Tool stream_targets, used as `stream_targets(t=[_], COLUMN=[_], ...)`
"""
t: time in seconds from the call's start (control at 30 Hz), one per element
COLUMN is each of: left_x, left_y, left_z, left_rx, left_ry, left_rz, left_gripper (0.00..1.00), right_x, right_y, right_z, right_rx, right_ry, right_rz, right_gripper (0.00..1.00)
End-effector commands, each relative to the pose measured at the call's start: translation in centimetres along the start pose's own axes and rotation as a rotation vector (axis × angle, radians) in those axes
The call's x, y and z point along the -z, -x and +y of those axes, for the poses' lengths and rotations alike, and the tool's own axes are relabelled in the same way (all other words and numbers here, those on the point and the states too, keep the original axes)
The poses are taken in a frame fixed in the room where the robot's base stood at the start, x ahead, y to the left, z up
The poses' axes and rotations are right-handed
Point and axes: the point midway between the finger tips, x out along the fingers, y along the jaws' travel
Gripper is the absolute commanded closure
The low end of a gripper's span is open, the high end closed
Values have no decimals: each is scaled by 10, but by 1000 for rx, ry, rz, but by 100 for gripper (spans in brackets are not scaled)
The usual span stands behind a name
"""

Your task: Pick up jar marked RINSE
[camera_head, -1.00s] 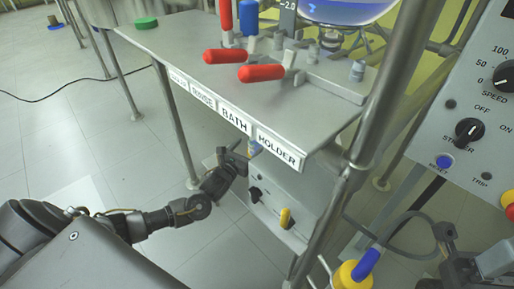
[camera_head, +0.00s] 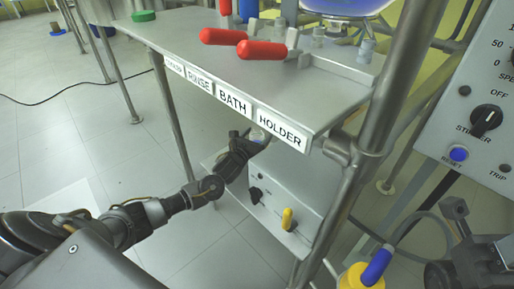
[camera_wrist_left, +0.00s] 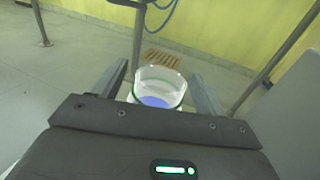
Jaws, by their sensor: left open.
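A clear glass jar (camera_wrist_left: 158,88) with a green band and blue contents stands between the fingers of my left gripper (camera_wrist_left: 160,85) in the left wrist view. No RINSE marking is readable on it. In the head view, my left gripper (camera_head: 254,141) is beside the shelf's front edge, under the HOLDER label, with a small pale part of the jar (camera_head: 259,135) at its tips. The left fingers are open, one on each side of the jar; contact cannot be told. A RINSE label (camera_head: 199,82) is on the shelf edge. My right gripper (camera_head: 460,240) shows partly at lower right.
A steel post (camera_head: 385,90) stands right of my left gripper. A lower box with a yellow knob (camera_head: 287,218) sits beneath. A control panel (camera_head: 490,100) is at right.

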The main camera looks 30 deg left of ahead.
Motion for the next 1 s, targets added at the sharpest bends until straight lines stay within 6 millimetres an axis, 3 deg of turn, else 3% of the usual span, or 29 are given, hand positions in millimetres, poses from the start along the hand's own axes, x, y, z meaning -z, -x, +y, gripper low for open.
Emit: stream_targets(t=[0.07,0.47,0.77,1.0], left_x=[0,0,-3,-30], left_y=[0,0,0,0], left_z=[0,0,0,0], left_rx=[0,0,0,1], left_ry=[0,0,0,0], left_rz=[0,0,-1,-4], left_gripper=[28,80,82,82], right_x=[0,0,0,-2], right_y=[0,0,-1,-1], right_z=[0,0,0,8], right_rx=[0,0,-1,-17], right_ry=[0,0,1,20], right_rz=[0,-1,0,-33], right_gripper=[46,46,46,46])
